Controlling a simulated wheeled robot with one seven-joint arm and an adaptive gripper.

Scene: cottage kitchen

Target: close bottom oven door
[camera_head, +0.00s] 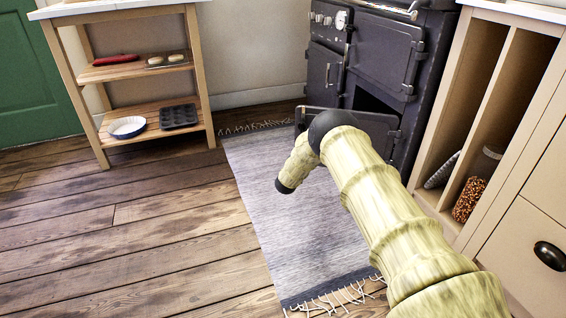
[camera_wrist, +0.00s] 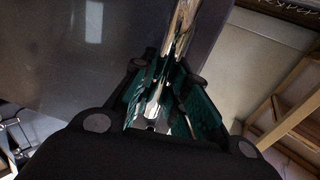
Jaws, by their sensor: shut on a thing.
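The black oven (camera_head: 385,50) stands at the upper right in the head view. Its bottom compartment shows a dark opening (camera_head: 372,102). The bottom oven door (camera_head: 388,127) stands open and swung out to the left; my arm hides its middle. In the wrist view, my gripper (camera_wrist: 178,80) is shut on a shiny metal bar (camera_wrist: 184,28), which looks like the door's handle. A dark smooth panel (camera_wrist: 95,45), likely the door, lies left of the bar. My gripper is hidden behind my arm in the head view.
A fringed grey rug (camera_head: 265,195) lies on the wooden floor before the oven. A wooden shelf unit (camera_head: 125,73) stands at the left. Cabinets (camera_head: 530,200) with open slots stand close on the right. The floor at left is clear.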

